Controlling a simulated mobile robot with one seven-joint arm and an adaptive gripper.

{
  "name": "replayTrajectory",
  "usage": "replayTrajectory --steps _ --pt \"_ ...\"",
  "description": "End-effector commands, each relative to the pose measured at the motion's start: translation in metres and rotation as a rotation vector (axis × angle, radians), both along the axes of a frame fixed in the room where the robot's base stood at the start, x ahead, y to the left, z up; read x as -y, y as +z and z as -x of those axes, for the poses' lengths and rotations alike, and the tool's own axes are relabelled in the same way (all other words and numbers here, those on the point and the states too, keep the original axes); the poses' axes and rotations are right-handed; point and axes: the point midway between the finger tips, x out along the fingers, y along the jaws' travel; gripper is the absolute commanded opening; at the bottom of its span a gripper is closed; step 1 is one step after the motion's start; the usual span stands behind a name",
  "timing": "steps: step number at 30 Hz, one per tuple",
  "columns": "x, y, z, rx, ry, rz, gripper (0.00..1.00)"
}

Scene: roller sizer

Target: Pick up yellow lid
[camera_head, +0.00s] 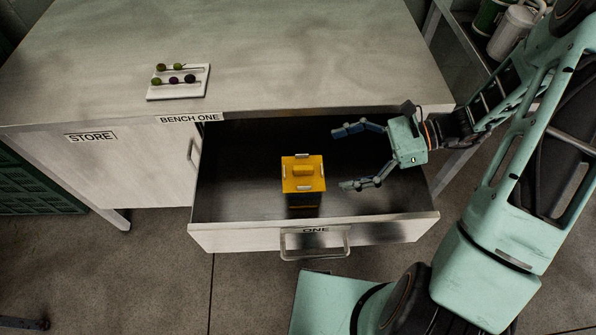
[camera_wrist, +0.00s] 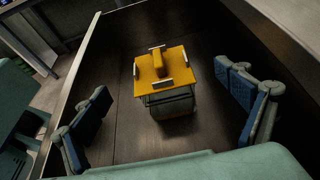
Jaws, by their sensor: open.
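The yellow lid (camera_head: 303,174) is square with a raised bar handle and pale clips on its edges. It sits on top of a dark box (camera_head: 303,202) inside the open drawer (camera_head: 240,235). In the wrist view the lid (camera_wrist: 162,70) is ahead, centred between the fingers, with the box body (camera_wrist: 172,105) below it. My gripper (camera_head: 348,157) is open and empty, over the right part of the drawer, its fingers pointing left toward the lid. The fingers also show in the wrist view (camera_wrist: 170,118), wide apart and not touching the lid. The box's far sides are hidden.
The bench top (camera_head: 300,60) lies above the drawer and holds a white tray (camera_head: 178,92) with several small dark and green fruits. The drawer front has a handle (camera_head: 315,250). Drawer walls surround the box; the floor left of it is bare. Canisters (camera_head: 512,32) stand at upper right.

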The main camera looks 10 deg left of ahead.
Motion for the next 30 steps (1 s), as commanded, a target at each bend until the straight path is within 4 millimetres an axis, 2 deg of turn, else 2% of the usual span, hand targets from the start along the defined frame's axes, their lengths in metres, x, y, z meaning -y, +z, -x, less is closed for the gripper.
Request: replayTrajectory --steps 3,11,21,30 --pt "-0.019 -0.009 0.006 -0.004 0.003 -0.001 0.92" --pt "-0.040 -0.018 0.011 -0.002 0.002 0.000 0.92" --pt "-0.080 -0.034 0.022 -0.002 0.002 0.000 0.92" --pt "-0.083 -0.035 0.022 -0.001 0.001 0.000 0.90"
